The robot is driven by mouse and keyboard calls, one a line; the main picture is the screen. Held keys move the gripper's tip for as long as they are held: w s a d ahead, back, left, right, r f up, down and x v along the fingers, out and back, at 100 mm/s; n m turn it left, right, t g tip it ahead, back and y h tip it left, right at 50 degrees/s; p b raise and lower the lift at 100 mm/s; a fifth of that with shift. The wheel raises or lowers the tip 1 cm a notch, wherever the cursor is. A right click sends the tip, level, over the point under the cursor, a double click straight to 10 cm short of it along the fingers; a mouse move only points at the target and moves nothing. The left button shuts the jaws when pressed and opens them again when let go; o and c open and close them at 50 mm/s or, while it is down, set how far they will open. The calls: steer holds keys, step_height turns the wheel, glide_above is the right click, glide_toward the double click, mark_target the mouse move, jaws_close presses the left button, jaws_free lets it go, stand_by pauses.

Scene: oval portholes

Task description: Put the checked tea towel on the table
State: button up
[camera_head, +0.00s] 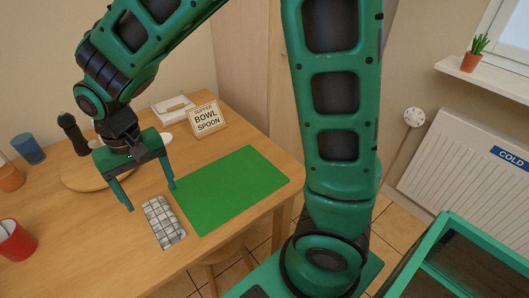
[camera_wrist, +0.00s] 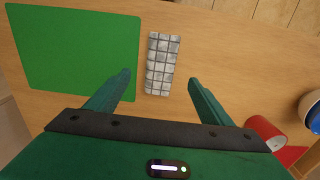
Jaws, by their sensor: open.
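The checked tea towel (camera_head: 163,222) is a folded grey-and-white strip lying flat on the wooden table (camera_head: 110,240), beside the left edge of the green mat (camera_head: 232,188). In the wrist view the towel (camera_wrist: 161,64) lies beyond my fingertips, between the mat (camera_wrist: 72,45) and a red cup. My gripper (camera_head: 151,197) is open and empty, above the table and the towel. Its fingers (camera_wrist: 160,80) are spread wide in the wrist view, and the towel is apart from them.
A red cup (camera_head: 15,240) stands at the table's left. A round wooden board (camera_head: 95,172), a dark pepper mill (camera_head: 73,134), a blue cup (camera_head: 28,149) and a "BOWL SPOON" sign (camera_head: 207,118) are farther back. The table in front of the towel is clear.

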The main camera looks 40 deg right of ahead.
steer(key=s+d+r+m, duration=0.2)
steer(key=s+d+r, duration=0.1)
steer(key=d, duration=0.8)
steer(key=s+d+r+m, duration=0.1)
steer(key=s+d+r, duration=0.1)
steer(key=d, duration=1)
steer(key=s+d+r+m, duration=0.1)
steer(key=s+d+m, duration=0.2)
steer(key=s+d, duration=0.7)
steer(key=s, duration=0.4)
steer(key=shift+d, duration=0.1)
